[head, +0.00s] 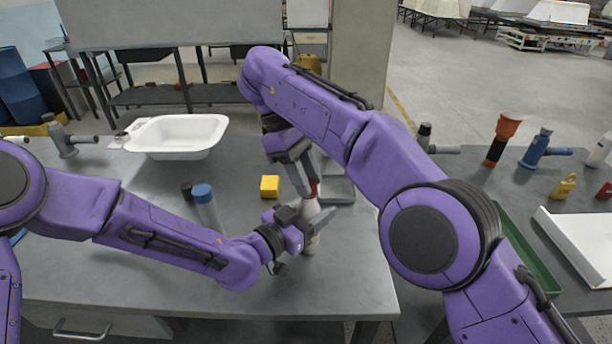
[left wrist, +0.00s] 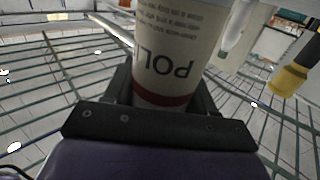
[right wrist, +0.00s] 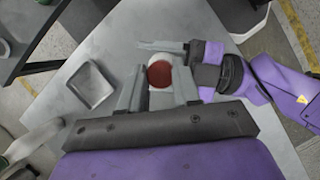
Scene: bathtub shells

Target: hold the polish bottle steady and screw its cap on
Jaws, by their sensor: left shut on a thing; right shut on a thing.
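The polish bottle (head: 312,243) stands upright near the table's right front. It is pale, with dark print and a red band in the left wrist view (left wrist: 178,55). My left gripper (head: 296,228) is shut around the bottle's body from the left; its fingers flank the bottle in the left wrist view (left wrist: 165,95). The red cap (head: 313,188) is at the bottle's top and shows as a red disc in the right wrist view (right wrist: 160,74). My right gripper (head: 306,184) points down from above, shut on the cap. The thread is hidden.
A yellow block (head: 269,186) and a blue-capped bottle (head: 204,203) stand left of the bottle. A shallow grey tray (right wrist: 112,90) lies close by. A white tub shell (head: 180,150) sits at the back left.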

